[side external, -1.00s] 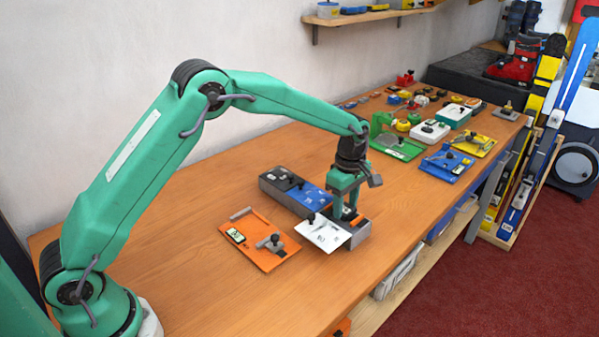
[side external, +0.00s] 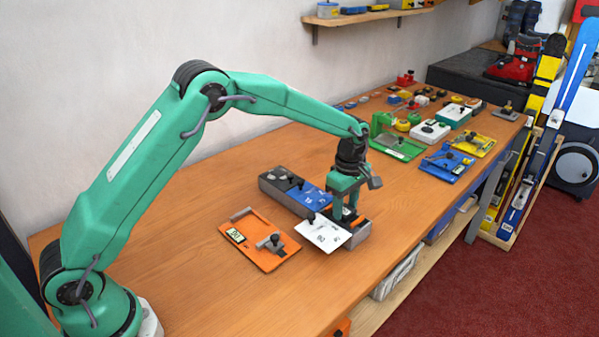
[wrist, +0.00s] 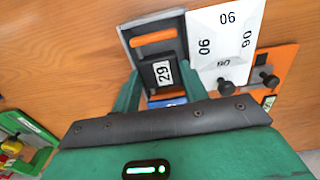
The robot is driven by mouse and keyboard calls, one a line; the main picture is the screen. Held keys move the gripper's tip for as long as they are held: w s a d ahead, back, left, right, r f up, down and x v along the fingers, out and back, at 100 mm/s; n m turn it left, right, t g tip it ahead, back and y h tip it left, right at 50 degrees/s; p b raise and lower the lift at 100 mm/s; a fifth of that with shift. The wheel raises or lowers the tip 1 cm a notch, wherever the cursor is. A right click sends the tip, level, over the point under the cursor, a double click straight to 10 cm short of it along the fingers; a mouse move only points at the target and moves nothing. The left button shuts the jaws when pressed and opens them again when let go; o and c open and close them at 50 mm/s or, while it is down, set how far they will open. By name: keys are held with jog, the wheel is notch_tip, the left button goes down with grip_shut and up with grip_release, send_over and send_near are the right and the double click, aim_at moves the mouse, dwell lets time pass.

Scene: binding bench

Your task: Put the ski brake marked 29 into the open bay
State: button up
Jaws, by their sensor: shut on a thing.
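The ski brake (wrist: 163,72) is a dark piece with a white label reading 29, seen between my fingers in the wrist view. My gripper (side external: 345,212) is shut on it, one green finger on each side; it also shows in the wrist view (wrist: 161,84). The open bay (wrist: 129,40) is a grey-walled pocket at the near end of the long rack (side external: 283,197). The brake is at the bay, within its outline in the wrist view. Orange strips lie above and below the label. I cannot tell whether the brake touches the bay floor. My fingers mostly hide it in the side view.
A white plate (side external: 318,236) with a black knob lies close beside the bay. An orange plate (side external: 262,254) with a grey clamp is left of it. Blue (side external: 311,197) and dark sections fill the rack's other bays. Green, blue and yellow fixtures stand farther back; the front-left bench is clear.

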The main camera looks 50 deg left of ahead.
jog(key=shift+f, duration=0.4)
dwell(0.4)
jog(key=o, duration=1)
jog(key=shift+c, duration=0.2)
jog(key=shift+s, duration=0.1)
jog(key=shift+f, duration=0.15)
jog(key=shift+c, duration=1.4)
jog(key=shift+r, duration=3.9)
